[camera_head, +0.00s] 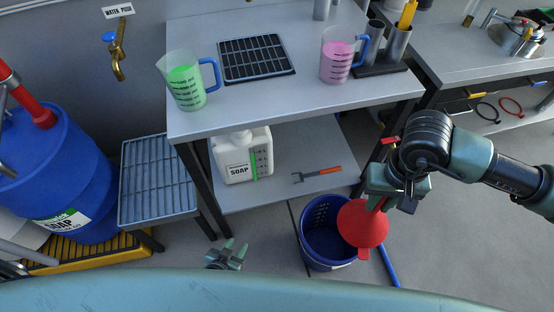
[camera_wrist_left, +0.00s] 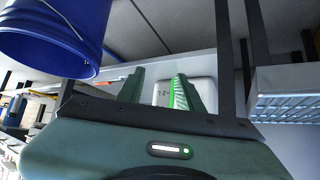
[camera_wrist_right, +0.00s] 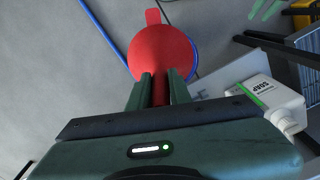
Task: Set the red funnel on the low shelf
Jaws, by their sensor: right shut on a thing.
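The red funnel (camera_head: 362,226) is held by my right gripper (camera_head: 380,197), in front of and partly over the blue bucket in the head view. In the right wrist view the funnel (camera_wrist_right: 160,50) shows its round body, with its narrow part between the two fingers (camera_wrist_right: 160,88). The low shelf (camera_head: 285,163) is the grey board under the table, with a soap jug and an orange-handled tool on it. My left gripper (camera_head: 232,252) is empty with its fingers apart, low in front of the shelf; its fingers (camera_wrist_left: 160,92) also show in the left wrist view.
The white soap jug (camera_head: 241,156) stands at the shelf's left. The orange-handled tool (camera_head: 317,173) lies near its front edge. The blue bucket (camera_head: 317,246) stands on the floor before the shelf. Black table legs (camera_head: 197,182) flank the shelf.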

